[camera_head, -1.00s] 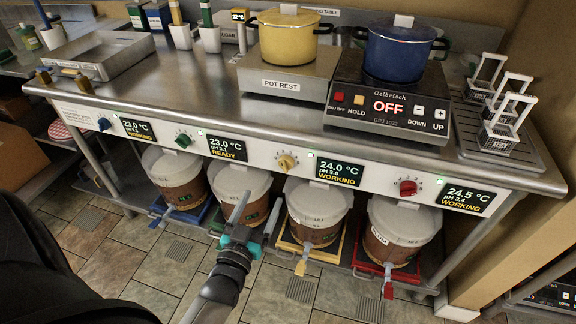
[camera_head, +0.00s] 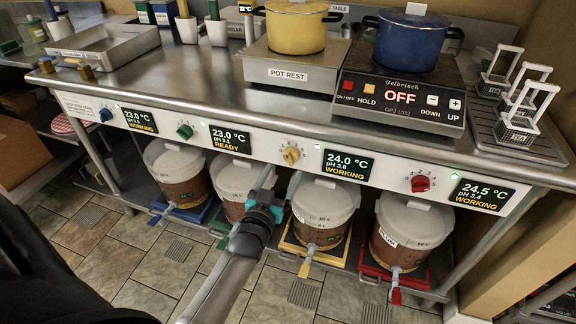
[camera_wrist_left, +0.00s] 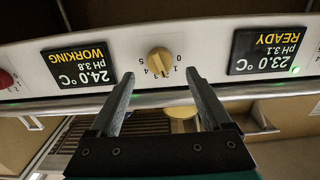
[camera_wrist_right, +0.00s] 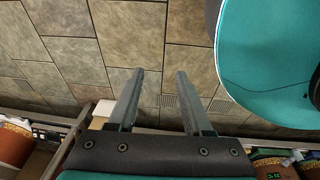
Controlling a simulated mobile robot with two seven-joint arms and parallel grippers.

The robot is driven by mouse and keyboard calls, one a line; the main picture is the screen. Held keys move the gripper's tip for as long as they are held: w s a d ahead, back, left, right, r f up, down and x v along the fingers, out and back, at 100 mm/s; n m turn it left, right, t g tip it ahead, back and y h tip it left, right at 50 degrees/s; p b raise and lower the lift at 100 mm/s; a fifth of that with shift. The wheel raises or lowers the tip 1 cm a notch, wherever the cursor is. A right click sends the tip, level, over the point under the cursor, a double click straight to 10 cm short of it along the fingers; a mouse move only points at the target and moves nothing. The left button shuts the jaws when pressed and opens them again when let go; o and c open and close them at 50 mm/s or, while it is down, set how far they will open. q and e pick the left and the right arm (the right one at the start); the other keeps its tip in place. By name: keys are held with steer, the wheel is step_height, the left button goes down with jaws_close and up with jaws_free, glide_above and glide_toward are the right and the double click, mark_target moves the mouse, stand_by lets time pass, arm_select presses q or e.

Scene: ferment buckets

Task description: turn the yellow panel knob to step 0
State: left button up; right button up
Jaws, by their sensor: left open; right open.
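The yellow panel knob (camera_head: 291,155) sits on the white front panel between the READY display and the 24.0 °C WORKING display. It also shows in the left wrist view (camera_wrist_left: 160,62), upside down, with step numbers around it. My left gripper (camera_head: 282,185) is below the knob in the head view and apart from it. In the left wrist view the open fingers (camera_wrist_left: 160,83) point at the knob, which lies a little beyond and between their tips. My right gripper (camera_wrist_right: 154,75) is open and empty over the tiled floor.
A blue knob (camera_head: 105,114), a green knob (camera_head: 185,131) and a red knob (camera_head: 420,184) share the panel. Lidded buckets (camera_head: 324,205) stand on the shelf below. A yellow pot (camera_head: 295,30) and a blue pot (camera_head: 406,42) stand above on the counter.

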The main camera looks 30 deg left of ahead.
mark_target(288, 161)
arm_select(q)
steer(key=b+x, duration=0.1)
steer(key=x, duration=0.2)
steer(key=shift+w, duration=0.2)
steer(key=shift+b+x, duration=0.35)
steer(key=shift+x, duration=0.75)
arm_select(e)
steer(key=shift+w+a+r, duration=0.4)
steer(key=shift+w+a, duration=0.3)
steer(key=shift+w, duration=0.1)
steer(key=shift+w+a+r, duration=0.35)
steer(key=shift+w+a, duration=0.3)
steer(key=shift+w, duration=0.1)
arm_select(q)
jaws_close()
